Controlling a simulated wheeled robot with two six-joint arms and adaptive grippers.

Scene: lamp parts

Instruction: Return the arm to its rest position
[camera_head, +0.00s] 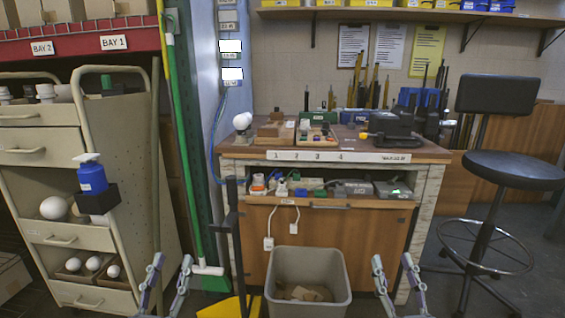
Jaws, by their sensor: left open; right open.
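My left gripper (171,264) is at the bottom of the head view, left of the grey bin. Its two fingers are spread, with nothing between them. My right gripper (392,262) is at the bottom right, in front of the workbench. Its fingers are also spread and empty. Both grippers point up in the picture, apart from the things around them. Most of both arms is out of view. A white bulb-like part (242,121) stands at the left end of the workbench top (430,151).
A grey bin (308,255) holding scraps stands between my grippers. A beige cart (140,130) with white globes (54,208) and a blue spray bottle (91,175) is at left. Long-handled tools and a yellow dustpan (228,307) are near my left gripper. A black stool (513,170) is at right.

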